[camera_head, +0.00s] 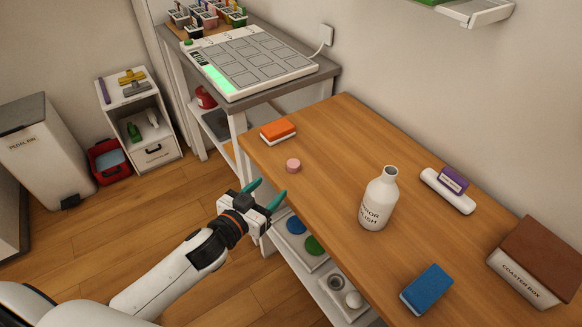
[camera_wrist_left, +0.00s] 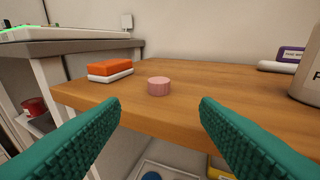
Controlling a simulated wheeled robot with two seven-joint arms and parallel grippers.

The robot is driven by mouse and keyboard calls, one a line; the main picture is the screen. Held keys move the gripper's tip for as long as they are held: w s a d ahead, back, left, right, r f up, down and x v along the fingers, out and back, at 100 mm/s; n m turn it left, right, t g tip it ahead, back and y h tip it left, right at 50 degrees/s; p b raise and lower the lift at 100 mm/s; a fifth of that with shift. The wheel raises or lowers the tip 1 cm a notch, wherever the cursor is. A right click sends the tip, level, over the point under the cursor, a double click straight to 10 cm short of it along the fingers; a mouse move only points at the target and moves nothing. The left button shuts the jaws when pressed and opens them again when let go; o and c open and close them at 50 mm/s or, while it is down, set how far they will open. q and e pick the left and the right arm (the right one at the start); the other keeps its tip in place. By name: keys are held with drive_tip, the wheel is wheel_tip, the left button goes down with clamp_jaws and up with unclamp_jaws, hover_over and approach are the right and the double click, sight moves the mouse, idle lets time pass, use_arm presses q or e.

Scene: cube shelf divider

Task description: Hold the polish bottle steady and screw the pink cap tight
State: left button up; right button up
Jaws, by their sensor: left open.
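The white polish bottle (camera_head: 377,200) stands upright and uncapped on the wooden table, its dark mouth showing. Part of it shows at the right edge of the left wrist view (camera_wrist_left: 309,82). The pink cap (camera_head: 293,165) lies on the table to the left of the bottle, near the table's edge. It shows near the middle of the left wrist view (camera_wrist_left: 159,86), beyond my fingertips. My left gripper (camera_head: 264,190) is open and empty, with green fingers, just off the table's near left edge. It touches neither cap nor bottle. My right gripper is not in view.
An orange and white sponge (camera_head: 278,130) lies behind the cap. A blue sponge (camera_head: 427,288), a coaster box (camera_head: 537,262) and a white holder with a purple block (camera_head: 448,190) are on the right. The table between cap and bottle is clear. A shelf with round items (camera_head: 313,245) sits below.

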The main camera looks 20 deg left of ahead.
sight(290, 167)
use_arm(q)
drive_tip(key=x, duration=0.7)
drive_tip(key=shift+d+r, duration=0.1)
drive_tip(key=shift+r, duration=0.05)
drive_tip(key=shift+x, duration=2.55)
drive_tip(key=shift+a+r, duration=0.1)
drive_tip(key=shift+a, duration=0.1)
drive_tip(key=c, duration=1)
